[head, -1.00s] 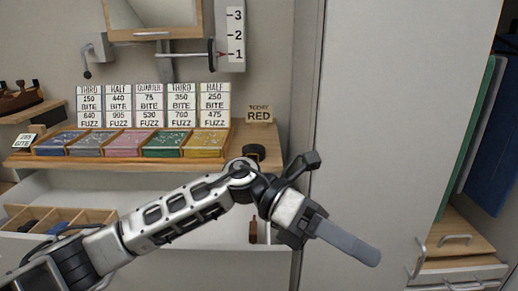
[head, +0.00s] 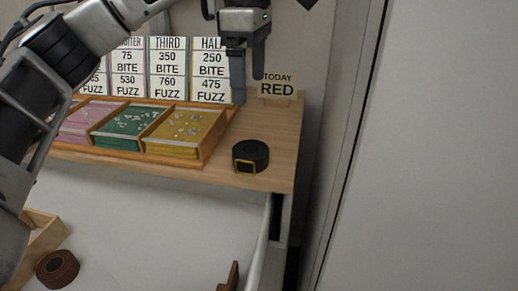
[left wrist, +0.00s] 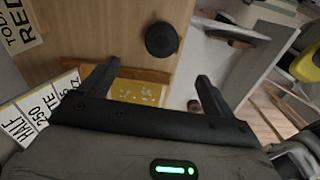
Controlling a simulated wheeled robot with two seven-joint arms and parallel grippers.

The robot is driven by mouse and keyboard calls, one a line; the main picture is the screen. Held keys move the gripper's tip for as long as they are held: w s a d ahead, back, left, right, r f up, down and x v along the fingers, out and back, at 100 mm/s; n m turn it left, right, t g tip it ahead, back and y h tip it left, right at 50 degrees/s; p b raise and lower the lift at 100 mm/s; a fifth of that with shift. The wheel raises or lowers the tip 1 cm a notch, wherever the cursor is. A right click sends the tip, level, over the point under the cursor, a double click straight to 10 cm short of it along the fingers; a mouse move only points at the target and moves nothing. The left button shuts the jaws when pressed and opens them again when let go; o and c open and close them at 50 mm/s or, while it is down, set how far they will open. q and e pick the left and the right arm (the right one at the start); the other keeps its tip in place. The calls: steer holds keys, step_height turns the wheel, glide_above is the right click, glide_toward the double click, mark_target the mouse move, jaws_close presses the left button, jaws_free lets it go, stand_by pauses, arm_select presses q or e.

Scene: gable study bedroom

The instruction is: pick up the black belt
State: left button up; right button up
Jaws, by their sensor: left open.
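The black belt (head: 250,156) is a tight coil with a gold buckle. It lies on the wooden desk top near its right end, right of the card tray. In the left wrist view the coil (left wrist: 161,39) shows as a dark disc on the wood, beyond the fingertips and between their lines. My left gripper (head: 248,92) is open and empty, pointing down above and behind the belt, apart from it. In the left wrist view its two fingers (left wrist: 155,75) are spread wide. My right gripper is in neither current view.
A wooden tray (head: 208,152) of coloured cards stands left of the belt, with price signs (head: 170,70) behind. A RED sign (head: 276,88) stands at the back right. A tall pale panel (head: 440,150) rises at right.

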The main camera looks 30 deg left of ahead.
arm_select(q)
steer(key=b, duration=0.3)
glide_above(251, 149)
step_height(251, 149, down, 9)
steer(key=shift+r, duration=0.2)
step_height(251, 149, down, 6)
steer(key=shift+b, duration=0.3)
steer(key=shift+f, duration=0.1)
steer(key=c, duration=1)
steer(key=shift+c, duration=0.7)
arm_select(e)
step_height(251, 149, down, 8)
steer(key=a+g, duration=0.1)
steer(key=a, duration=0.1)
steer(key=shift+w+g+y, duration=0.25)
steer(key=shift+g+y, duration=0.05)
steer(key=shift+g, duration=0.1)
